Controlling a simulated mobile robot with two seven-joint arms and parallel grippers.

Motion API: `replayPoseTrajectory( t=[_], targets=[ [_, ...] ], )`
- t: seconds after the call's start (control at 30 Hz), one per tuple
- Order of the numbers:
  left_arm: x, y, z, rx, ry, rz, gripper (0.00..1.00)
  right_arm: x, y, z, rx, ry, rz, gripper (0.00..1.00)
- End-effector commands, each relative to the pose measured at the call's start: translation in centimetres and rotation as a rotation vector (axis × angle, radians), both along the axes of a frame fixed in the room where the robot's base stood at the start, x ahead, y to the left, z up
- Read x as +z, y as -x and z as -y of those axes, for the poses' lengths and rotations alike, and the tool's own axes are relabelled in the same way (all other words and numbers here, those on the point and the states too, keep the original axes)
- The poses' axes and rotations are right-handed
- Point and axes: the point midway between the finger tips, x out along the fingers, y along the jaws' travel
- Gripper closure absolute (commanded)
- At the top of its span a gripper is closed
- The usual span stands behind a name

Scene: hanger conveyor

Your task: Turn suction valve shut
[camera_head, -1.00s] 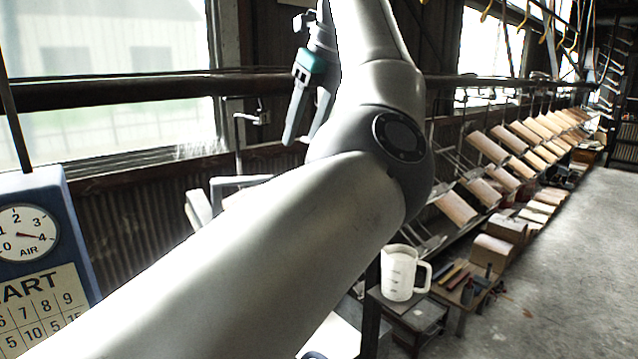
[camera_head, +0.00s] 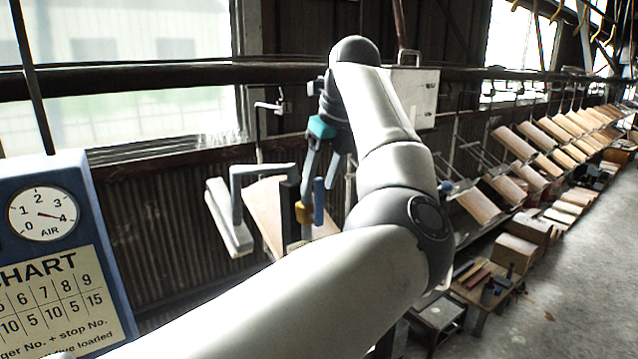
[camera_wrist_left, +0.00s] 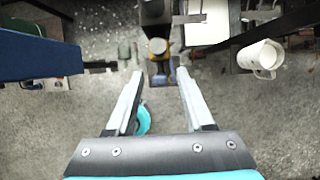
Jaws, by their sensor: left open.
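The suction valve appears to be the small fitting with a yellow body (camera_head: 303,212) and an upright blue lever (camera_head: 319,201), on a post beside a grey bent pipe. My left gripper (camera_head: 320,180) is open and points down just above the blue lever. It also shows in the left wrist view (camera_wrist_left: 158,74), with nothing clearly held. I cannot tell whether a finger touches the lever. My right gripper is out of view.
A blue panel (camera_head: 65,163) with an air gauge (camera_head: 43,214) and a chart (camera_head: 55,300) stands at the left. A white jug (camera_wrist_left: 262,58) shows in the wrist view. Wooden boards (camera_head: 514,142) line the right. Floor is free at far right.

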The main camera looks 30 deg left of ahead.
Motion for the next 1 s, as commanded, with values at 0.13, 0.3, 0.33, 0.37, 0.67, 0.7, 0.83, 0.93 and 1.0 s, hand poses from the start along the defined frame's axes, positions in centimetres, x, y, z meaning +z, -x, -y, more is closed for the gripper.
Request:
replayPoseTrajectory(
  t=[0.13,0.3,0.33,0.37,0.67,0.7,0.83,0.93,1.0],
  targets=[
    [-0.93,-0.14,-0.39,0.000,0.000,0.000,0.47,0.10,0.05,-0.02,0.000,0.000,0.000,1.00],
    [-1.15,-0.18,-0.48,0.000,0.000,0.000,0.47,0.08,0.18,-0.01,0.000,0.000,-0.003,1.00],
    [-1.14,-0.17,-0.47,0.000,0.000,0.000,0.47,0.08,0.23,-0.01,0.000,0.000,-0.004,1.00],
    [-1.14,-0.17,-0.47,0.000,0.000,0.000,0.47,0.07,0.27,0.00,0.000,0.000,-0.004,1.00],
    [-1.11,-0.17,-0.46,0.001,0.000,0.000,0.73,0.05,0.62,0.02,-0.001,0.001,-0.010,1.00],
    [-1.09,-0.17,-0.47,0.001,-0.001,0.001,0.78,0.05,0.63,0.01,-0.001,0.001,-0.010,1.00],
    [-1.09,-0.16,-0.47,0.001,-0.001,0.001,0.93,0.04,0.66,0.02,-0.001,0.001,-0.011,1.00],
    [-1.08,-0.16,-0.47,0.001,-0.001,0.001,1.00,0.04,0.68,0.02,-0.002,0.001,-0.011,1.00],
    [-1.08,-0.16,-0.47,0.001,-0.001,0.001,1.00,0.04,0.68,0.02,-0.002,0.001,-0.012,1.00]
  ],
)
